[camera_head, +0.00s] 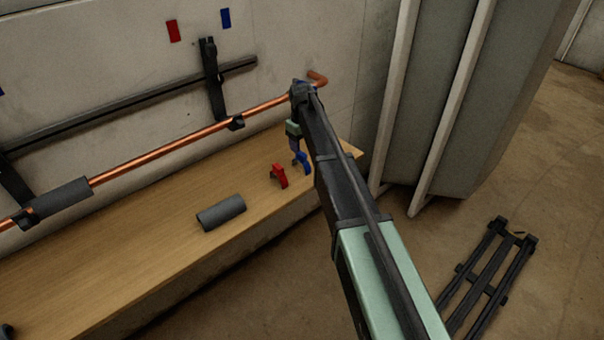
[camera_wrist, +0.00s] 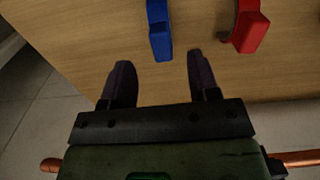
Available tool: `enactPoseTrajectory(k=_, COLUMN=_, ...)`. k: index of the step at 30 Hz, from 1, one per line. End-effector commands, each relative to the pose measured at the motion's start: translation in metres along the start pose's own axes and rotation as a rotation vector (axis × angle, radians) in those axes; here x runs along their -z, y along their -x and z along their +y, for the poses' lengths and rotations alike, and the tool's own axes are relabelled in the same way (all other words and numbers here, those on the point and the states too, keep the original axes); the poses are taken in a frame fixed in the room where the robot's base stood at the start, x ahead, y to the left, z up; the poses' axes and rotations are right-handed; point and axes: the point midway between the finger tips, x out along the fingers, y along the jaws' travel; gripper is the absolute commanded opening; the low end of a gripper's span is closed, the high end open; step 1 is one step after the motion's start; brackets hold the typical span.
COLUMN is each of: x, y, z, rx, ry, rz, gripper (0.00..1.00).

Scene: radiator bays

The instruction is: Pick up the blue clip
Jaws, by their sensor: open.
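The blue clip (camera_head: 302,162) stands on the wooden bench, near its right end, partly hidden by my arm in the head view. In the wrist view the blue clip (camera_wrist: 159,32) is at the top middle, cut off by the frame edge. My gripper (camera_wrist: 161,75) is open and empty, with its two dark fingers apart. The clip lies just beyond the fingertips, lined up with the gap between them. In the head view my gripper (camera_head: 296,146) is right above and beside the blue clip; its fingers are hard to make out.
A red clip (camera_head: 279,175) stands close to the blue one; it also shows in the wrist view (camera_wrist: 249,28). A grey foam sleeve (camera_head: 221,212) lies on the bench (camera_head: 130,240). A copper pipe (camera_head: 190,138) runs along the wall behind. Red and blue markers are on the wall.

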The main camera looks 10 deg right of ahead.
Motion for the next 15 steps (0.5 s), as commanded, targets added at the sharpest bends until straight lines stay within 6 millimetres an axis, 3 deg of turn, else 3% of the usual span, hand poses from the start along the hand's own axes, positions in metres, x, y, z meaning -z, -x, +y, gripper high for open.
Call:
enactPoseTrajectory(k=4, x=0.000, y=-0.006, z=0.000, rx=0.000, ry=0.000, rz=0.000, gripper=0.55)
enactPoseTrajectory(k=11, x=0.002, y=-0.051, z=-0.003, rx=0.000, ry=-0.001, rz=0.000, gripper=0.55)
enactPoseTrajectory(k=15, x=0.002, y=-0.053, z=-0.003, rx=0.000, ry=-0.001, rz=0.000, gripper=0.55)
